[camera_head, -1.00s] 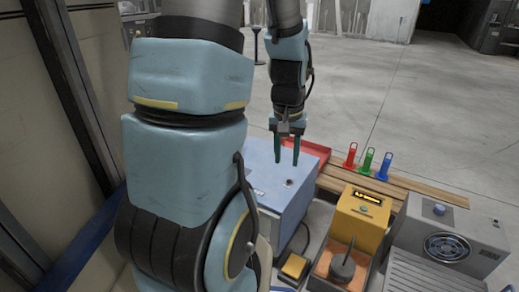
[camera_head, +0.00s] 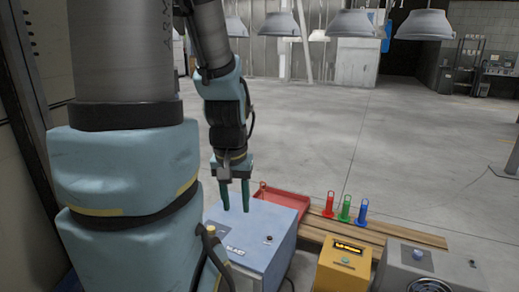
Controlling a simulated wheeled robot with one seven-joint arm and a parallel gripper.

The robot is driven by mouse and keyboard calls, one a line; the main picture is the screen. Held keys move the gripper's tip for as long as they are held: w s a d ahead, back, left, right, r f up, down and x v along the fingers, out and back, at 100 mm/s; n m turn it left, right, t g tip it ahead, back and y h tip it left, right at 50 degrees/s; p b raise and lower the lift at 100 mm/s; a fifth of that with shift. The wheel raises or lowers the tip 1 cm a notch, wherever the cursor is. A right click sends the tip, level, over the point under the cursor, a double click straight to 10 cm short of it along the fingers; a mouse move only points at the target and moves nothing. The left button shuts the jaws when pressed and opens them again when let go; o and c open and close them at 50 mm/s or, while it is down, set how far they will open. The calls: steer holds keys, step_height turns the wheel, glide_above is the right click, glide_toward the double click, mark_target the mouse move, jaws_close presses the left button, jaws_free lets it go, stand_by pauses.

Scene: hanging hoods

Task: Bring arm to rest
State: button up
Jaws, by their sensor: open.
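My gripper (camera_head: 235,208) hangs at the end of my arm, pointing down with its two dark green fingers apart and nothing between them. My upper arm fills the left of the view and hides part of the box's left side.
A red tray (camera_head: 290,200) lies behind the box. Red (camera_head: 329,205), green (camera_head: 345,210) and blue (camera_head: 362,212) ringed pegs stand on wooden slats (camera_head: 400,233). A yellow unit (camera_head: 342,268) and a grey machine (camera_head: 425,268) stand at front right. Several hanging hoods (camera_head: 349,24) are overhead; the floor behind is open.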

step_height(320, 180, up, 26)
steer(key=p, duration=2.3)
steer(key=shift+f, duration=0.2)
